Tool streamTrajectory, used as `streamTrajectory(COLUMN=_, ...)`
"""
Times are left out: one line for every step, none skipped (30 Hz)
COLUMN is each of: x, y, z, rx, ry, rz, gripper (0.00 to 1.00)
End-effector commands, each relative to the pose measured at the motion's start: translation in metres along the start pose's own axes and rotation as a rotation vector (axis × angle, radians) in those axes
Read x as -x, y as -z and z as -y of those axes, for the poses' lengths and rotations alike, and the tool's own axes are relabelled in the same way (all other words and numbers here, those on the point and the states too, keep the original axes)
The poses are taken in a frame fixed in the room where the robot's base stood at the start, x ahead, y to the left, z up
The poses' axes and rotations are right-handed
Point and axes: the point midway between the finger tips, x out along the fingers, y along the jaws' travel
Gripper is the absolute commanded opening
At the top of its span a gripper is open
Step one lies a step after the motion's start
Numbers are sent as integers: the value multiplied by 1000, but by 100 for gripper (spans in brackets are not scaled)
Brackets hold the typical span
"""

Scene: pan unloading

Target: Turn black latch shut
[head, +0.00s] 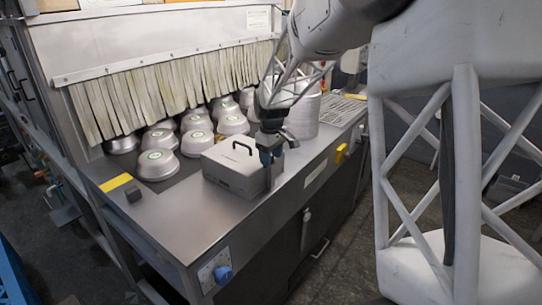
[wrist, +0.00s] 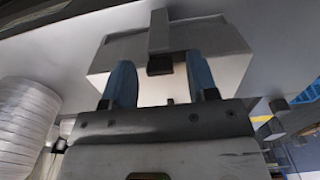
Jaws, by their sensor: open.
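In the wrist view the box (wrist: 215,45) fills the upper middle. A small black piece, seemingly the latch (wrist: 160,66), sits on the box's near face at the end of a grey strip. My gripper (head: 271,158) is at the box's right end, pointing down. In the wrist view its blue fingertips (wrist: 161,75) are apart, one on each side of the black piece. I cannot tell whether they touch it. In the head view my gripper hides the latch.
Several round metal pans (head: 157,164) stand behind and left of the box, below a strip curtain (head: 170,83). A tall pale stack (head: 304,115) stands close behind my gripper. A small black block (head: 134,194) sits at front left. The front tabletop (head: 195,215) is clear.

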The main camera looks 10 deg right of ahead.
Motion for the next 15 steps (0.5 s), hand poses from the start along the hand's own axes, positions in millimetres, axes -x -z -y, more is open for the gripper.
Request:
streamTrajectory(x=0, y=0, z=0, rx=0, ry=0, rz=0, gripper=53)
streamTrajectory(x=0, y=0, z=0, rx=0, ry=0, rz=0, gripper=53)
streamTrajectory(x=0, y=0, z=0, rx=0, ry=0, rz=0, gripper=53)
streamTrajectory(x=0, y=0, z=0, rx=0, ry=0, rz=0, gripper=53)
streamTrajectory(x=0, y=0, z=0, rx=0, ry=0, rz=0, gripper=53)
streamTrajectory(x=0, y=0, z=0, rx=0, ry=0, rz=0, gripper=52)
streamTrajectory(x=0, y=0, z=0, rx=0, ry=0, rz=0, gripper=47)
streamTrajectory(x=0, y=0, z=0, rx=0, ry=0, rz=0, gripper=42)
streamTrajectory(x=0, y=0, z=0, rx=0, ry=0, rz=0, gripper=36)
streamTrajectory(x=0, y=0, z=0, rx=0, ry=0, rz=0, gripper=32)
streamTrajectory(x=0, y=0, z=0, rx=0, ry=0, rz=0, gripper=27)
streamTrajectory(x=0, y=0, z=0, rx=0, ry=0, rz=0, gripper=21)
streamTrajectory(x=0, y=0, z=0, rx=0, ry=0, rz=0, gripper=16)
streamTrajectory(x=0, y=0, z=0, rx=0, ry=0, rz=0, gripper=12)
streamTrajectory(x=0, y=0, z=0, rx=0, ry=0, rz=0, gripper=6)
